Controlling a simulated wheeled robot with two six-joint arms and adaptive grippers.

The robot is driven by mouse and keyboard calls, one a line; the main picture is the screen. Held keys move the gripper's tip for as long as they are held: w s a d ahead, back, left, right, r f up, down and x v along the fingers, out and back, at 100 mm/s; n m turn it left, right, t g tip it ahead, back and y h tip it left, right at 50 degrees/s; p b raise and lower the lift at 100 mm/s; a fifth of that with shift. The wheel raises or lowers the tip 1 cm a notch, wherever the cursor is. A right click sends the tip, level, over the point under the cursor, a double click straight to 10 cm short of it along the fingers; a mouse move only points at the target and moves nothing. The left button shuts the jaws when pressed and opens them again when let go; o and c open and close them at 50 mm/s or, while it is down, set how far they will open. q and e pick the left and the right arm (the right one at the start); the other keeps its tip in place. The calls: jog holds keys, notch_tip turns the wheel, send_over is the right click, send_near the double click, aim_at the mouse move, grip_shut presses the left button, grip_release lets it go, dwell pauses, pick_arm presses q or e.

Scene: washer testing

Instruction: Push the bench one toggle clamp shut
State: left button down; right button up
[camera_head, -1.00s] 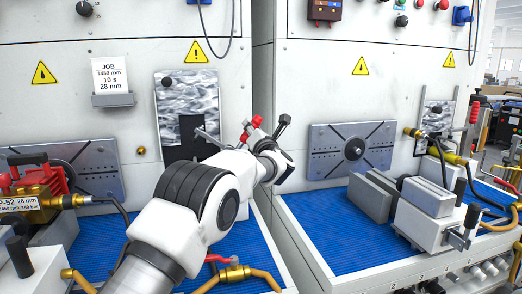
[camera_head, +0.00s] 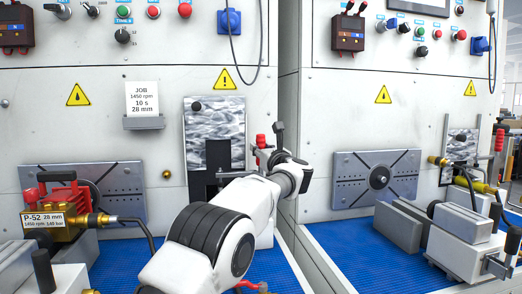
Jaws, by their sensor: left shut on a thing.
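The bench one toggle clamp (camera_head: 261,141) shows as a red-tipped handle standing close to upright over grey metal, in front of the left panel near its right edge. Its lower part is hidden by my arm. My left gripper (camera_head: 274,156) is at the handle, just past the white wrist, and is shut on it. Its fingertips are mostly hidden, so the exact hold is hard to see. My right gripper is not in view.
A pump (camera_head: 62,212) labelled P-52 sits at left with a hose. A mottled plate (camera_head: 215,120) with a dark slot is behind my arm. The right bench (camera_head: 345,245) has grey blocks (camera_head: 398,228) and a clear blue mat area.

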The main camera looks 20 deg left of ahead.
pick_arm(q)
jog(key=shift+a+r, duration=0.1)
jog(key=shift+r, duration=0.2)
jog(key=c, duration=1.3)
grip_release()
jog(key=o, duration=0.5)
jog(key=shift+f, duration=0.1)
jog(key=shift+c, duration=0.2)
jog(key=shift+a+f, duration=0.1)
jog(key=shift+f, duration=0.05)
jog(key=shift+s+d+f, duration=0.1)
jog(key=shift+s+d, duration=0.05)
jog(key=shift+d, duration=0.25)
jog(key=v, duration=1.1)
